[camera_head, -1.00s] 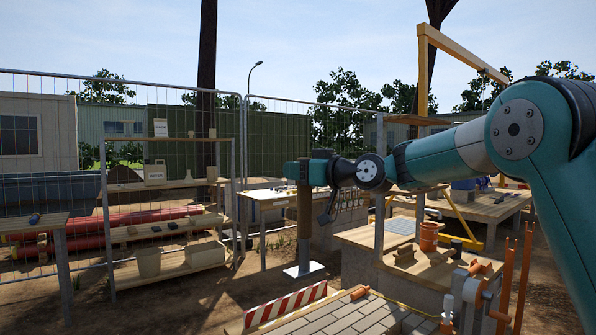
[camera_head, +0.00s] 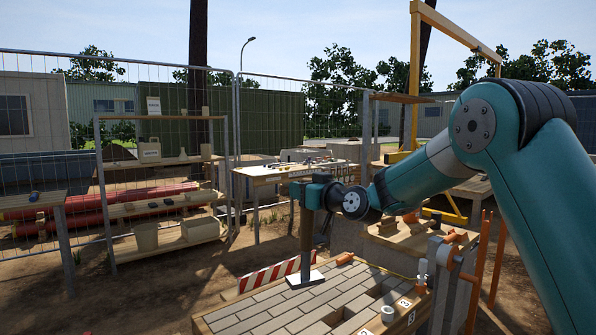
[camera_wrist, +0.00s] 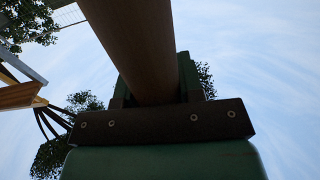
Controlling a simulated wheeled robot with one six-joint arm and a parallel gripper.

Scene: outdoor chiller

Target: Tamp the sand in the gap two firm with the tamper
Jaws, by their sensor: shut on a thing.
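The tamper (camera_head: 306,236) hangs upright from my gripper (camera_head: 311,194), its flat pale foot plate (camera_head: 304,280) at the bottom. My gripper is shut on the tamper's wooden handle, which also shows in the wrist view (camera_wrist: 135,45). The plate appears at the far left edge of the paved bed (camera_head: 262,313); I cannot tell its exact height.
A red-and-white striped board (camera_head: 268,273) stands along the bed's far left edge. Orange-handled tools (camera_head: 478,270) stand upright at right. A shelf (camera_head: 160,205) and a tool table (camera_head: 290,170) are farther back.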

